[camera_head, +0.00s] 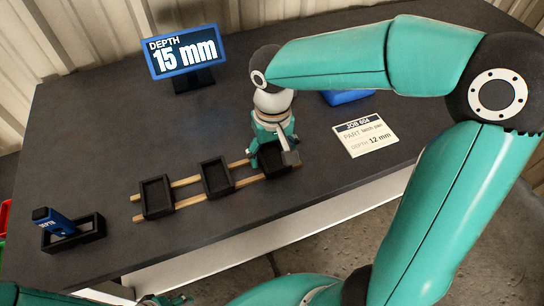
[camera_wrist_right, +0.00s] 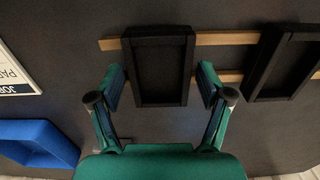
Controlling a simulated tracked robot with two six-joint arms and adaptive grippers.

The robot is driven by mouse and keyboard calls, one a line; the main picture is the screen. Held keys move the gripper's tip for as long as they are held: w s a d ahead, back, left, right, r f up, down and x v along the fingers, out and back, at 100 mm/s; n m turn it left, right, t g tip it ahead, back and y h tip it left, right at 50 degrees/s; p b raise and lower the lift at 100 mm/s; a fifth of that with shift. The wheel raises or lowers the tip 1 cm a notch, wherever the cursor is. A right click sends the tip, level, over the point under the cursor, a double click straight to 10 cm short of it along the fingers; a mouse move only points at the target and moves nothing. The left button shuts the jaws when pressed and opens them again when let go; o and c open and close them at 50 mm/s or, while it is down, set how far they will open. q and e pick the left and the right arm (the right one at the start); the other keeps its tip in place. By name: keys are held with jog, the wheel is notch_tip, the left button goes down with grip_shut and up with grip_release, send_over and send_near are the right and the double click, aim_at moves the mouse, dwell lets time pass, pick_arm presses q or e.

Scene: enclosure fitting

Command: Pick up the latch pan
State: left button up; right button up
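Three black open pans lie in a row across two wooden rails: a left pan (camera_head: 157,197), a middle pan (camera_head: 216,177) and a right pan (camera_head: 275,158). No label shows which one is the latch pan. My right gripper (camera_head: 272,150) points down at the right pan and partly covers it. In the right wrist view, the fingers of this gripper (camera_wrist_right: 161,82) are spread, one on each side of a pan (camera_wrist_right: 160,65); I cannot tell whether they touch it. A bit of teal at the bottom edge (camera_head: 165,300) seems to be my left gripper; its fingers are unclear.
A display (camera_head: 184,52) reads "DEPTH 15 mm". A blue tray (camera_head: 347,97) lies behind the card. A blue "DEPTH" tool (camera_head: 58,222) stands in a black holder (camera_head: 88,232) at left. The table's back left is clear.

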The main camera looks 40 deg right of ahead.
jog(key=c, duration=1)
jog(key=shift+r, duration=0.1)
